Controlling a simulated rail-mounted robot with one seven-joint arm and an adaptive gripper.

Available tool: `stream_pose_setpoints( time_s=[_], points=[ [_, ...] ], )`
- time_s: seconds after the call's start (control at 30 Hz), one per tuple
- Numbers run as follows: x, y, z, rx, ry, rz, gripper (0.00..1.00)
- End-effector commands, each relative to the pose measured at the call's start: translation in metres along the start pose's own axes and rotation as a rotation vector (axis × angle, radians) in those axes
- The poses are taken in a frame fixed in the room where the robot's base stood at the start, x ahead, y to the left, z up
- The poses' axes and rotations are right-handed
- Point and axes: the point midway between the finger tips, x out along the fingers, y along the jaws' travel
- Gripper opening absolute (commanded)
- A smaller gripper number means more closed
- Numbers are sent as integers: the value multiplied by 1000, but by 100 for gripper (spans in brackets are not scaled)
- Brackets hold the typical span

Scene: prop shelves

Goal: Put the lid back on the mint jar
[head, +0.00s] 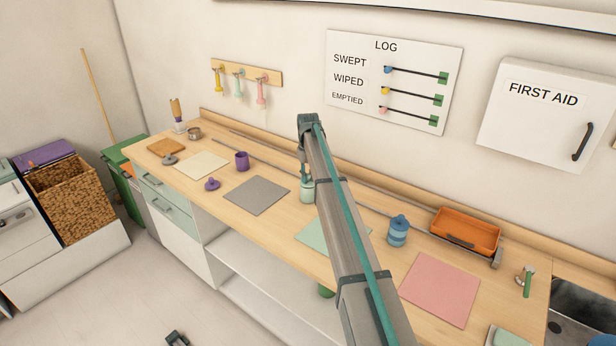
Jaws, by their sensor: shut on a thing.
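The mint jar (307,192) stands upright on the wooden counter, behind the mint mat (318,236), partly covered by my arm. My gripper (306,178) points down directly over the jar's mouth. It is shut on the mint lid, which is small and mostly hidden by the fingers. I cannot tell whether the lid touches the rim or is a little above it.
A lidded blue jar (398,232) stands to the right, near an orange tray (466,232). To the left are an open purple jar (242,161) and its lid (212,184). The grey mat (257,195) and pink mat (439,289) are bare.

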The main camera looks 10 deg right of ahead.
Motion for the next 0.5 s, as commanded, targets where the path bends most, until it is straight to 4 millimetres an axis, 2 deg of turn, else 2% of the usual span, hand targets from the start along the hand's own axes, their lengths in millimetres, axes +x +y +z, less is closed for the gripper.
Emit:
stream_pose_setpoints(
  time_s=[0.1, 0.13, 0.3, 0.5],
  points=[
    [0, 0, 0, 0, 0, 0, 0],
    [0, 0, 0, 0, 0, 0, 23],
    [0, 0, 0, 0, 0, 0, 50],
    [0, 0, 0, 0, 0, 0, 50]
  ],
)
